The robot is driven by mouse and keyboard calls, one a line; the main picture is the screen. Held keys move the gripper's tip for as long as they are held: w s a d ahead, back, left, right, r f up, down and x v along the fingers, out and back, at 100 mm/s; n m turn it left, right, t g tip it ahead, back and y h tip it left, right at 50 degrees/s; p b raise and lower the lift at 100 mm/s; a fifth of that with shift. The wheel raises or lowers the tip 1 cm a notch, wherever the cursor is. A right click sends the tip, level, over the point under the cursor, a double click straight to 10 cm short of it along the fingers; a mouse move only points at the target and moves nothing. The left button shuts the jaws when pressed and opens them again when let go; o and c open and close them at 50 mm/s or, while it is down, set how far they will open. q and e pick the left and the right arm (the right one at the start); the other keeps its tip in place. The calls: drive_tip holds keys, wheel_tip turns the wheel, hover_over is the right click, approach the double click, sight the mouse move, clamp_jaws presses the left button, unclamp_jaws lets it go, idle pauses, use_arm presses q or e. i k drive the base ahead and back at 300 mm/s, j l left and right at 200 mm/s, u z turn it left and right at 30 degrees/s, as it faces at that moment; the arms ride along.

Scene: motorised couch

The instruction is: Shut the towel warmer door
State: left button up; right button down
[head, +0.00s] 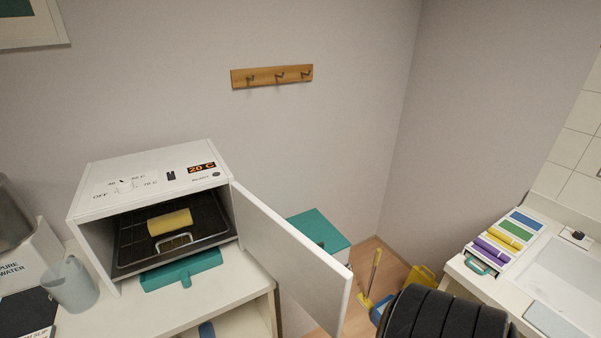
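The towel warmer (150,176) is a white box on a counter at the left, with a dial and a display reading 20 C on its top. Its white door (290,252) stands wide open, hinged at the right side and swung out toward the front right. Inside, a rolled yellow towel (170,221) lies on a dark tray (132,240) with a wire handle at its front. Neither of my grippers is in view.
A grey jug (72,285) stands left. A teal-topped cabinet (318,228) is behind the door. A black ribbed shape (447,318) fills the bottom right, near a sink counter (480,285) with coloured rolls.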

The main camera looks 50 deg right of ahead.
sight(318, 283)
drive_tip(key=l+u, duration=0.1)
drive_tip(key=l, duration=0.6)
drive_tip(key=l+u, duration=0.1)
drive_tip(key=l, duration=0.65)
drive_tip(key=k+l+u, duration=0.1)
drive_tip(key=l, duration=0.6)
